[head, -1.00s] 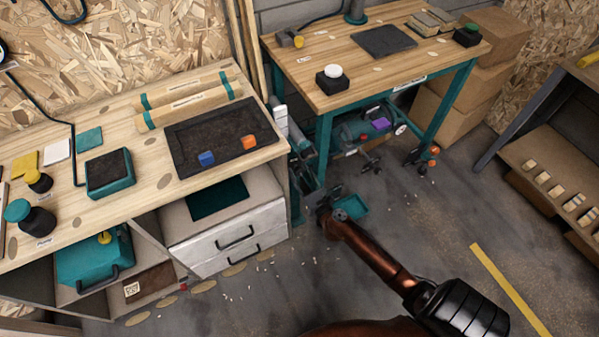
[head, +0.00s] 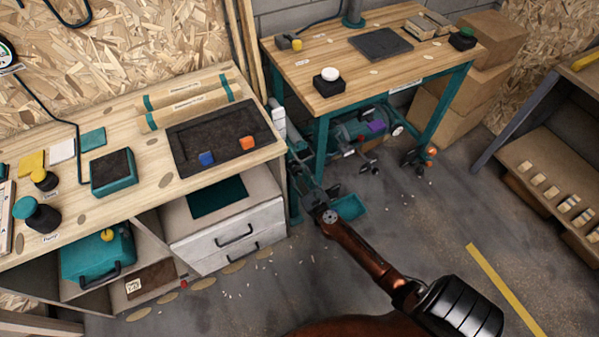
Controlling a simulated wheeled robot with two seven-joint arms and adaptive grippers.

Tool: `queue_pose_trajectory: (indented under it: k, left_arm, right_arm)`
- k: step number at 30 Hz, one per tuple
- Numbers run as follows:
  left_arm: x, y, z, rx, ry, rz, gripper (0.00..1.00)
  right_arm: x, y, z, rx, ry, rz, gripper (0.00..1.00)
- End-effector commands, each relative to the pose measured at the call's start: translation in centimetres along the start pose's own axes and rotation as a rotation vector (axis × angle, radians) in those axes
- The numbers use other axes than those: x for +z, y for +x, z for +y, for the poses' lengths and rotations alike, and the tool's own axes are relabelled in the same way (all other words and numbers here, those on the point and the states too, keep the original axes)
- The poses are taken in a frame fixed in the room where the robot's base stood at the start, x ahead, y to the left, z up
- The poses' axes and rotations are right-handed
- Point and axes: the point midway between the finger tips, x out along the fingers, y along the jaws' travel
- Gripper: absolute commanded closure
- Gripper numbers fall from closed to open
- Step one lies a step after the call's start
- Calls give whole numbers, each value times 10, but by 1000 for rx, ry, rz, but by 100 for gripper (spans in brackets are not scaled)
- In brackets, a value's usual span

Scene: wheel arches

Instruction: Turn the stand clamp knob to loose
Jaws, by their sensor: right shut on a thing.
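My right arm reaches up from the bottom right. Its right gripper (head: 314,196) is at a grey and teal stand (head: 300,160) in the gap between the two benches. The gripper is shut on a small part there, taken to be the stand clamp knob. The knob itself is hidden by the fingers and too small to make out, so I cannot tell how far it is turned. My left gripper is not in view.
A teal tray (head: 350,206) lies on the floor just right of the gripper. The left bench (head: 130,190) with white drawers (head: 232,236) is close on the left. The back bench (head: 345,70) stands behind. The floor to the right is mostly clear.

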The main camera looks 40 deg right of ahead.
Motion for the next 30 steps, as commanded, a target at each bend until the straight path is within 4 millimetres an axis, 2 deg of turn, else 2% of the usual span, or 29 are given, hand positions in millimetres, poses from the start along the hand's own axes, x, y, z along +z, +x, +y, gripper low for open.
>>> queue_pose_trajectory:
  k: [12, 30]
  left_arm:
    - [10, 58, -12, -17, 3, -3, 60]
    - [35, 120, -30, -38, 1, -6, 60]
  right_arm:
    - [2, 0, 0, 2, -395, -1, 91]
    - [2, 0, 0, 4, -965, 0, 91]
